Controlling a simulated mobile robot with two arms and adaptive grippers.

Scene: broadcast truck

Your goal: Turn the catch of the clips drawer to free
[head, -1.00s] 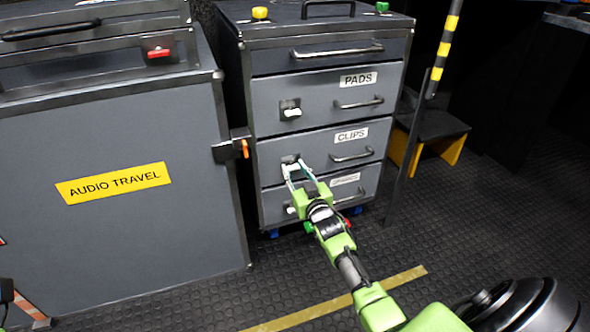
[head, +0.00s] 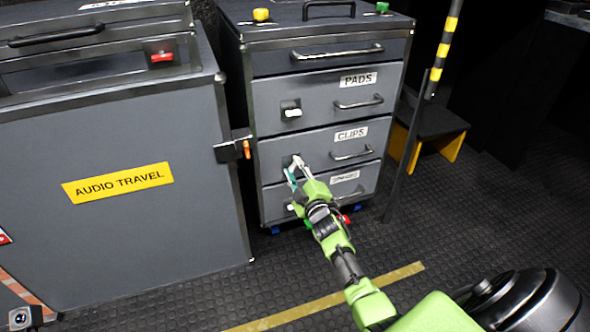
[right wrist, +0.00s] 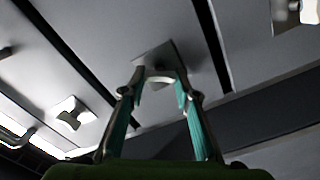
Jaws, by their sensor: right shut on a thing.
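The clips drawer (head: 330,152) is the grey drawer labelled CLIPS in the middle of the cabinet front, and it is closed. Its small pale catch (right wrist: 160,74) sits on a plate (right wrist: 150,58) in the right wrist view. My right gripper (head: 297,165) reaches the catch at the left of the drawer front. Its teal-padded fingers (right wrist: 158,92) are shut on the catch, one on each side. The fingertips mostly hide the catch in the head view, so its exact angle is hard to tell. My left gripper is not in view.
The PADS drawer (head: 325,98) above has a white catch (head: 292,113). The lowest drawer (head: 362,190) is partly behind my right arm. The AUDIO TRAVEL case (head: 130,235) stands close on the left, a dark post (head: 408,140) on the right. The floor in front is open.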

